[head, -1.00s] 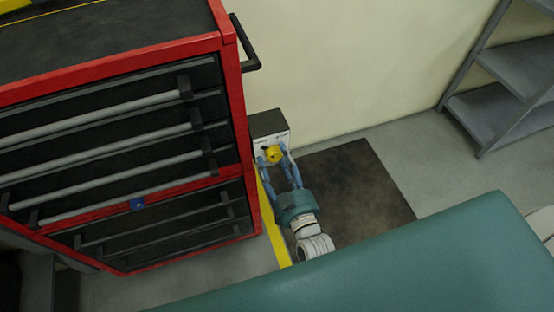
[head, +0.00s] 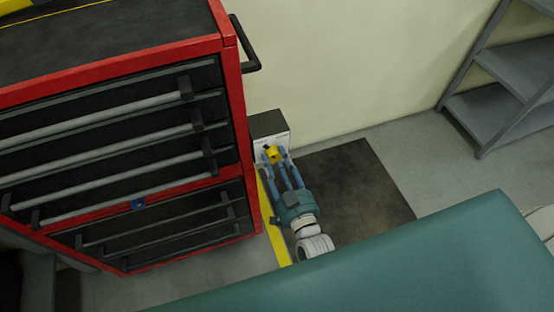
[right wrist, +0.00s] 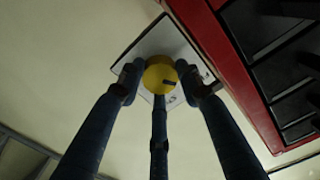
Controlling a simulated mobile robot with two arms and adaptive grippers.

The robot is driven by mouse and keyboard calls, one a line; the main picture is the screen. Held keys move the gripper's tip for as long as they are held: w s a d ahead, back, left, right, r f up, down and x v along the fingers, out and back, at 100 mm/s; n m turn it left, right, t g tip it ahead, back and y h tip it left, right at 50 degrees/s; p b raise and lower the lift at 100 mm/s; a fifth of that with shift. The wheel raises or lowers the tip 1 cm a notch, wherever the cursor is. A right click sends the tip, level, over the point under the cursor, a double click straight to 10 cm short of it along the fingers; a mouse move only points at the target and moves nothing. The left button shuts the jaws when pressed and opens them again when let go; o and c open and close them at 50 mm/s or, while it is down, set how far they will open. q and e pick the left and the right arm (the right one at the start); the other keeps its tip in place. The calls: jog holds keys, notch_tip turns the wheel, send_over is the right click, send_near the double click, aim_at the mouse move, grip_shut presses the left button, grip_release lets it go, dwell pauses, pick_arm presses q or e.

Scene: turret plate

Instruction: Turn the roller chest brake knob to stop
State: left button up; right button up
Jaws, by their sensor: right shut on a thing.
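The yellow brake knob (head: 274,154) sits on the pale face of a small dark box (head: 270,125) beside the red roller chest (head: 232,100). In the right wrist view the knob (right wrist: 160,75) shows a dark mark on its right side, and the white plate (right wrist: 150,42) lies behind it. My right gripper (head: 276,158) is shut on the knob, with its blue fingers around it. In the right wrist view, the right gripper's (right wrist: 164,80) fingers stand on both sides of the knob and below it. The plate's lettering is too small to read. My left gripper is not in view.
The roller chest has several dark drawers with grey bars and a black side handle (head: 252,62). A dark mat (head: 355,190) lies on the floor right of my right arm. A yellow floor stripe (head: 275,235) runs beside the chest. Grey shelves (head: 500,105) stand at the right.

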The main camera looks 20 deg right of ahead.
jog(key=m, duration=0.3)
jog(key=shift+m, duration=0.4)
jog(key=m, duration=0.3)
jog(key=shift+m, duration=0.3)
jog(key=m, duration=0.3)
jog(key=shift+f+m+b, duration=0.1)
jog(key=shift+m+b, duration=0.75)
jog(key=shift+m, duration=1.65)
jog(key=o, duration=1.1)
jog(key=shift+o, duration=0.2)
jog(key=s, duration=1.2)
jog(key=shift+d, duration=0.2)
